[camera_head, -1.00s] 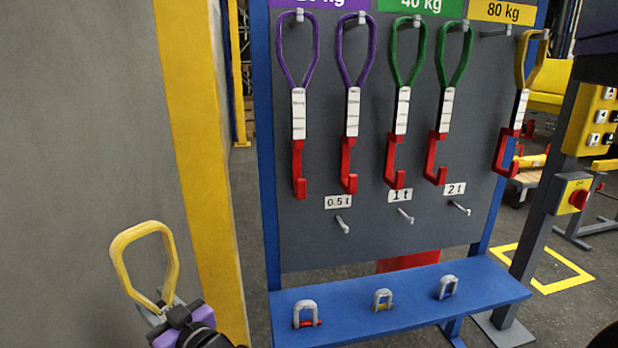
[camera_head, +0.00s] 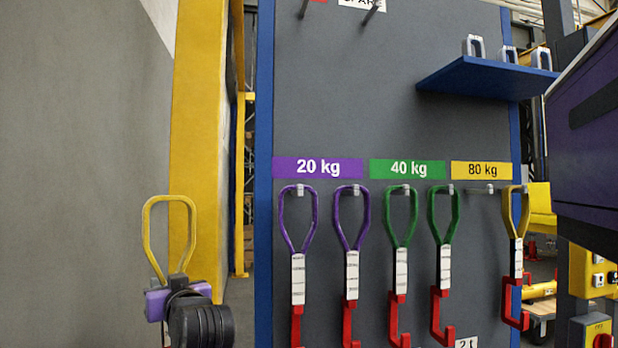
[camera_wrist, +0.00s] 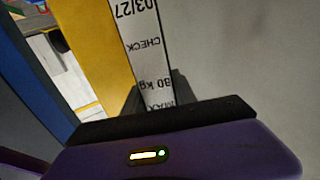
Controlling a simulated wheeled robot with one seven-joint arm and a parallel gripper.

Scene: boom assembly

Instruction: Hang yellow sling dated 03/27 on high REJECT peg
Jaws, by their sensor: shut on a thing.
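My gripper (camera_head: 174,288) is shut on a yellow sling (camera_head: 149,238), at the lower left of the head view, in front of the yellow post. The sling's loop stands up above the jaws. In the wrist view its white tag (camera_wrist: 143,45) reads 03/27, CHECK, 80 kg, upside down. The sling's lower end is hidden behind my gripper. At the top of the board, a left peg (camera_head: 305,8) sits by a red label (camera_head: 318,1) that is cut off, so I cannot read it. A right peg (camera_head: 372,12) sits by a label ending in SPARE (camera_head: 362,3).
The grey board (camera_head: 400,100) carries purple slings (camera_head: 299,220), green slings (camera_head: 400,220) and another yellow sling (camera_head: 516,215) on lower pegs. A blue shelf (camera_head: 480,78) with shackles juts out at upper right. A yellow post (camera_head: 195,120) stands left of the board.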

